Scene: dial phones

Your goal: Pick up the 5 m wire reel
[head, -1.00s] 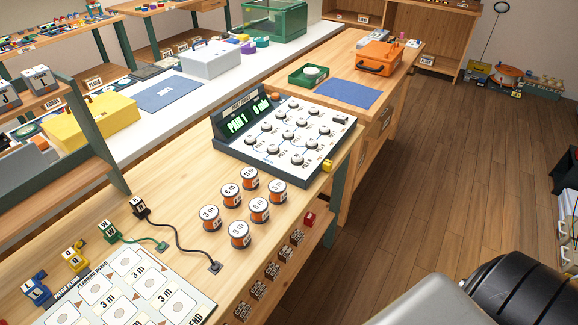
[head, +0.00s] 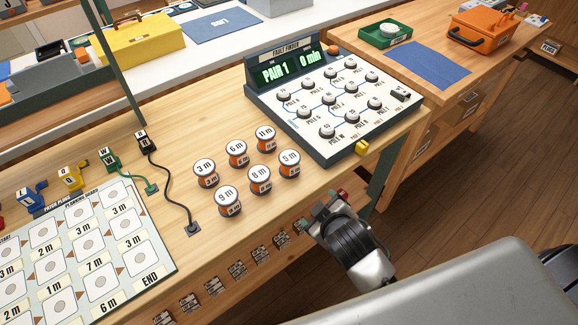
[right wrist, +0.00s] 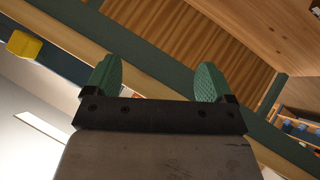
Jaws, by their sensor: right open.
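The 5 m wire reel (head: 290,164), orange with a white labelled top, stands upright on the wooden bench at the right end of the front row of reels. My right gripper (head: 322,211) is open and empty, with green finger pads, below and to the right of that reel near the bench's front edge, apart from it. Its two fingers also show spread in the right wrist view (right wrist: 160,78), where no reel can be made out. My left gripper is not in view.
Close by stand the 8 m reel (head: 260,180), the 11 m reel (head: 266,139) and several others. The fault finder panel (head: 335,105) with a yellow block (head: 362,148) at its corner lies behind. The planning board (head: 160,268) lies at left.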

